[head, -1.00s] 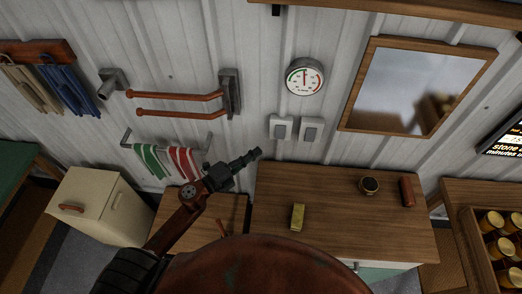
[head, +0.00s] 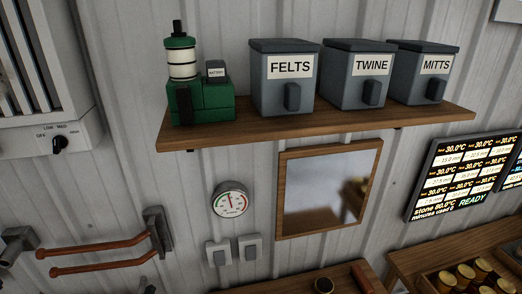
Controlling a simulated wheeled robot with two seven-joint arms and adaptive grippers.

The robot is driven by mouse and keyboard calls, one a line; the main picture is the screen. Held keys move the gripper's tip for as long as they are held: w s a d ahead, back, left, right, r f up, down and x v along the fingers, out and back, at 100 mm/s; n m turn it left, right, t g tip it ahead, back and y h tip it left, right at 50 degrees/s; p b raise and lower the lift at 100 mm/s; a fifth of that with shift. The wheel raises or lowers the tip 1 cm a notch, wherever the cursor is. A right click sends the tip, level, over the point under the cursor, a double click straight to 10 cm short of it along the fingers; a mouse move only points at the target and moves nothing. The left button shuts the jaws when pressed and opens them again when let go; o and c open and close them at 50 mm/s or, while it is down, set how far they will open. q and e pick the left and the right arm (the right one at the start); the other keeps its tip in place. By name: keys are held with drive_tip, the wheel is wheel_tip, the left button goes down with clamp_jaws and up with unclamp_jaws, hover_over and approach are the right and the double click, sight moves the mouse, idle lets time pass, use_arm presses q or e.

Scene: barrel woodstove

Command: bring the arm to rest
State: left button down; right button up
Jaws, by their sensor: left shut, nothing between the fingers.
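Only the dark tip of my left gripper (head: 148,285) shows, at the bottom edge of the head view, left of centre. It is shut and holds nothing. It is just below the copper-coloured wall rails in the picture. The rest of my left arm is out of the picture. My right gripper is not in view.
A wooden shelf (head: 320,127) carries a green lantern-like device (head: 200,95) and grey bins marked FELTS (head: 283,80), TWINE (head: 357,78) and MITTS (head: 422,75). Below are a dial (head: 230,199), a mirror (head: 328,190), wall rails (head: 100,257) and a lit screen (head: 462,178).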

use_arm(q)
drive_tip(key=s+a+f+n+g+y, duration=0.1)
drive_tip(key=s+a+f+n+g, duration=0.25)
drive_tip(key=s+f, duration=0.2)
drive_tip(key=s+a+f+n+g+y, duration=0.1)
drive_tip(key=s+a+f+n+g, duration=0.1)
drive_tip(key=s+f+n+g, duration=0.3)
drive_tip(key=s+d+f+n+g+h, duration=0.1)
drive_tip(key=s+d+f+g+h, duration=0.1)
drive_tip(key=s+d+f, duration=0.4)
drive_tip(key=s+d+f+n+g+h, duration=0.1)
drive_tip(key=s+f+g, duration=0.25)
drive_tip(key=s, duration=0.55)
wheel_tip(320, 180, down, 31)
drive_tip(key=b, duration=0.4)
drive_tip(key=s+d+f+m+g+b, duration=0.1)
drive_tip(key=s+f+g+b, duration=0.1)
drive_tip(key=s+f, duration=1.9)
wheel_tip(320, 180, down, 4)
drive_tip(key=shift+r+h+b, duration=0.1)
drive_tip(key=shift+h+b, duration=0.2)
drive_tip(key=shift+b, duration=0.55)
